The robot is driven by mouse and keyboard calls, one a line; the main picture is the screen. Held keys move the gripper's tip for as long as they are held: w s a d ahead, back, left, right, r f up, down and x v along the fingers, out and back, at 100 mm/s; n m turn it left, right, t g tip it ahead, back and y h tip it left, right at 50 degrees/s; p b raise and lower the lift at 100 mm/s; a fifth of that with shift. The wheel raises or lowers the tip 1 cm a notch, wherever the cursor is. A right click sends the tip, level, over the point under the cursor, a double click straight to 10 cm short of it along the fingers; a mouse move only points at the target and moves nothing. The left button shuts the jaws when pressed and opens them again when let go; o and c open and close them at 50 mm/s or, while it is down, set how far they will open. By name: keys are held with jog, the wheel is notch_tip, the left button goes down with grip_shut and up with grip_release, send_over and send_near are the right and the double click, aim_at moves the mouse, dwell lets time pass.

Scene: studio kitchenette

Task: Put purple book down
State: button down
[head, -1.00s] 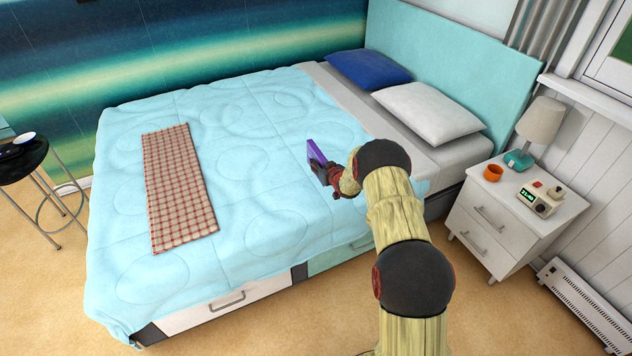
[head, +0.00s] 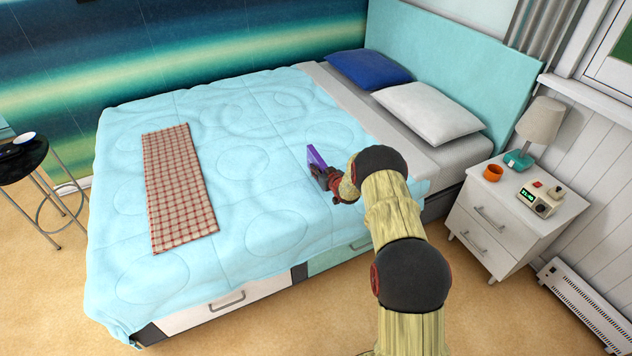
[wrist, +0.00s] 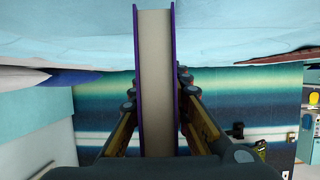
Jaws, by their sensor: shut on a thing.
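The purple book (head: 316,161) is held in my gripper (head: 329,180) over the right part of the bed. In the wrist view the book (wrist: 155,70) stands on edge between the fingers, with its pale page edges facing the camera and purple covers on both sides. My gripper (wrist: 157,100) is shut on the book, one finger against each cover. The book's far end reaches up to the light blue bedspread in the wrist view; I cannot tell whether it touches. In the head view my gripper hides part of the book.
The bed's light blue bedspread (head: 260,135) is wide and mostly clear. A red checked cloth (head: 180,188) lies on its left part. A blue pillow (head: 368,70) and a white pillow (head: 428,112) lie at the headboard. A white nightstand (head: 490,222) with a lamp (head: 541,122) stands at right.

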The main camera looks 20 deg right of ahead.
jog(key=shift+f, duration=0.5)
jog(key=shift+f, duration=0.3)
jog(key=shift+f, duration=0.35)
jog(key=shift+f, duration=0.15)
jog(key=c, duration=1.6)
grip_release()
jog(key=shift+f, duration=0.1)
